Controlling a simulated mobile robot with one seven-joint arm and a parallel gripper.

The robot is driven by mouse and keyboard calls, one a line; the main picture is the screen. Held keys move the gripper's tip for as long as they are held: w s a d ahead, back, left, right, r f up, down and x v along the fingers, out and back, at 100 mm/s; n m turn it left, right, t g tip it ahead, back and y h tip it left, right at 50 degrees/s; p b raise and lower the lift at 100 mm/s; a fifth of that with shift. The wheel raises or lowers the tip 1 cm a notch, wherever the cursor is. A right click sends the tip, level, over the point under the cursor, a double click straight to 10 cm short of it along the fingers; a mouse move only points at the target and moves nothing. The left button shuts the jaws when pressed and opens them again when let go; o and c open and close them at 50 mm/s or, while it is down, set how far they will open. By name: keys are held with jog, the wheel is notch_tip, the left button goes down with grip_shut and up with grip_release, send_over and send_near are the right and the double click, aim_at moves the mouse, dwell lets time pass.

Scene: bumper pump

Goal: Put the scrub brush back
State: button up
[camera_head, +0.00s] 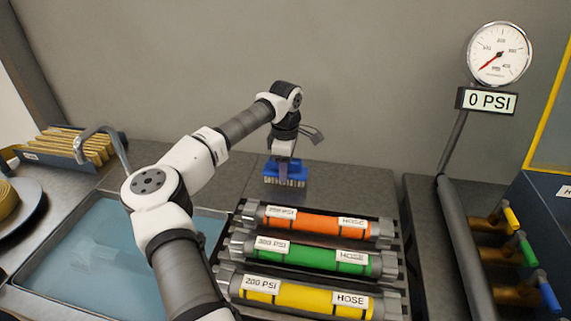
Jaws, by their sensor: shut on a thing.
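The scrub brush (285,172) has a blue body with pale bristles pointing down. It is near the back of the counter, behind the hose rack. My gripper (285,156) is above the brush, pointing down, and is shut on it. I cannot tell whether the bristles touch the counter (345,182) or hang just above it. The fingertips are small and partly hidden by the brush body.
A rack holds orange (315,222), green (313,253) and yellow (300,294) hoses. A water-filled sink (85,255) with a faucet (105,140) lies left. A gauge (499,53) reading 0 PSI and coloured valves (525,250) stand right. Counter right of the brush is clear.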

jog(key=shift+f, duration=0.15)
jog(key=o, duration=0.9)
notch_tip(320, 180, up, 12)
jog(key=shift+r+b, duration=0.25)
jog(key=shift+b, duration=0.8)
